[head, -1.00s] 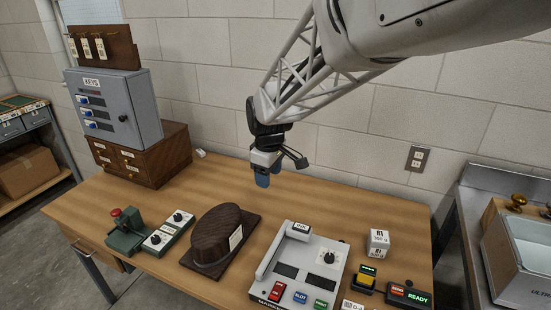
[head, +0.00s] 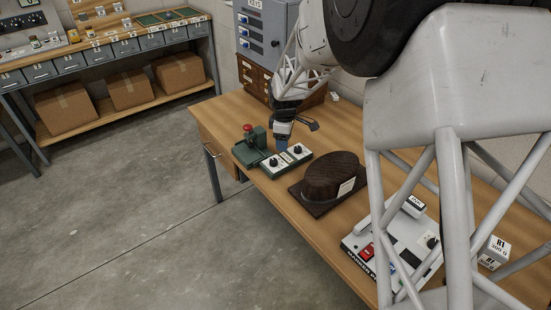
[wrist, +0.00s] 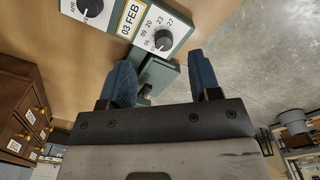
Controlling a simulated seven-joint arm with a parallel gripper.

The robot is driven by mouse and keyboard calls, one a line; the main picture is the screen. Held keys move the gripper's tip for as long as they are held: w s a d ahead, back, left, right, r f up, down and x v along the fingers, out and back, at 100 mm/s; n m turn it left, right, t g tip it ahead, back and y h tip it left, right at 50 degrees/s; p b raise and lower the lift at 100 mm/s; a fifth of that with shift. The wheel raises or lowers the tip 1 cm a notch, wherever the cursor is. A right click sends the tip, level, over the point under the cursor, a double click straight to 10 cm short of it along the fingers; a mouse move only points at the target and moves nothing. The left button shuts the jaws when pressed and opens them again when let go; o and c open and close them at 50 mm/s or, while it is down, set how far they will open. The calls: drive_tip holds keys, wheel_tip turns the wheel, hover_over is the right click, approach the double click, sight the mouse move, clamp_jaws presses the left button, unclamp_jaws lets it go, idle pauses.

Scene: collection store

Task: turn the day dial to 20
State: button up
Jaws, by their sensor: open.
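The date unit is a green base with a pale panel (head: 286,160) and two black knobs. In the wrist view, the day dial (wrist: 163,40) has numbers including 06, 09, 20, 23 and 27 around it; I cannot clearly tell where its pointer stands. The month dial (wrist: 90,8) is at the top left, partly cut off. A yellow window (wrist: 130,18) between them reads 03 FEB. My gripper (wrist: 162,78) is open and empty, its blue fingers wide apart, pointing toward the day dial and apart from it. In the head view, my gripper (head: 283,145) is just over the unit.
A green press with a red button (head: 248,130) stands left of the unit. A dark brown hat-shaped block (head: 331,177) on a board is to the right. A key cabinet (head: 268,36) on wooden drawers (head: 256,81) stands behind. The desk's front edge is close.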

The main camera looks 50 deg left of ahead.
sight(274, 160)
drive_tip(key=shift+n, duration=0.4)
drive_tip(key=s+a+f, duration=0.2)
drive_tip(key=a, duration=0.1)
drive_tip(key=shift+s, duration=0.15)
drive_tip(key=shift+d, duration=0.1)
drive_tip(key=shift+f, duration=3.9)
drive_tip(key=shift+c, duration=0.4)
drive_tip(key=c, duration=0.8)
drive_tip(key=shift+c, duration=0.2)
